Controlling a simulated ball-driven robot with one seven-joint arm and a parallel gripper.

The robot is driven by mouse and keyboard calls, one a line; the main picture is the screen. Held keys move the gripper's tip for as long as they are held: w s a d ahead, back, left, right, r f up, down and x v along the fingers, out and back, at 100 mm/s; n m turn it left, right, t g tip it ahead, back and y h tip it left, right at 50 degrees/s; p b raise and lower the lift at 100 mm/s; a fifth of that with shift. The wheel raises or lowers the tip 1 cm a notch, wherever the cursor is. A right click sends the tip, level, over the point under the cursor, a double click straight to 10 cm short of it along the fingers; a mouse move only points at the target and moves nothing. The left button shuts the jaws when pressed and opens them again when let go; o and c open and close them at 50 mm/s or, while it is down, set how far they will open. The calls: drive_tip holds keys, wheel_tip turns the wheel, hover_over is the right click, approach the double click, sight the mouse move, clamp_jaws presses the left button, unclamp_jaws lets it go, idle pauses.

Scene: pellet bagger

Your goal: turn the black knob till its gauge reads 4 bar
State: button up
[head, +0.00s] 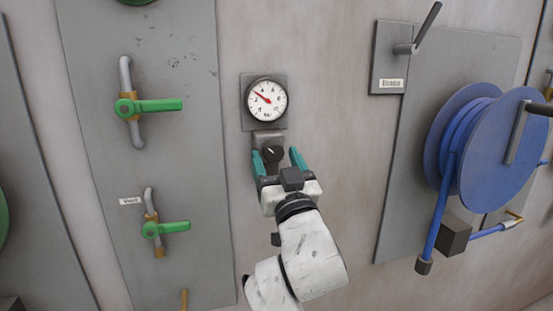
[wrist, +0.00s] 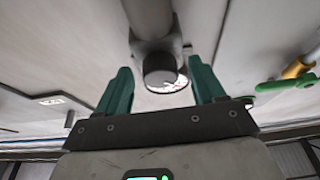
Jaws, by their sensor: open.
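The black knob (head: 272,153) sits on a grey plate on the wall, just below the round gauge. The white-faced gauge (head: 266,100) has a red needle pointing to the upper left; its numbers are too small to read. My gripper (head: 278,157) is open just below and in front of the knob, with its teal fingers on either side. In the wrist view a dark round part (wrist: 160,70), seemingly the knob, shows between the two open fingers, apart from both.
Two green-handled valves (head: 150,106) (head: 170,228) are on the grey panel at left, the lower one beside a small label. A blue hose reel (head: 490,140) and a grey lever (head: 428,25) are at right. Bare wall lies between my gripper and the reel.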

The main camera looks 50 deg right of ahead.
drive_tip(key=c, duration=1.1)
drive_tip(key=shift+o, duration=0.2)
drive_tip(key=shift+f, duration=0.1)
drive_tip(key=shift+a+f+m+h+b, duration=0.1)
drive_tip(key=shift+m+h+b, duration=0.2)
drive_tip(key=shift+m+b, duration=0.5)
drive_tip(key=shift+b, duration=0.75)
drive_tip(key=shift+a+f+m+g+h+b, duration=0.1)
drive_tip(key=shift+m+g+h+b, duration=0.4)
drive_tip(key=shift+m+b, duration=0.65)
drive_tip(key=m+b, duration=0.1)
drive_tip(key=m+g+h+b, duration=0.1)
drive_tip(key=m, duration=0.1)
drive_tip(key=m+g+b, duration=0.1)
drive_tip(key=b, duration=0.1)
drive_tip(key=shift+w+r+m, duration=0.15)
drive_tip(key=shift+r+m, duration=0.1)
drive_tip(key=shift+m, duration=0.1)
drive_tip(key=shift+r, duration=0.1)
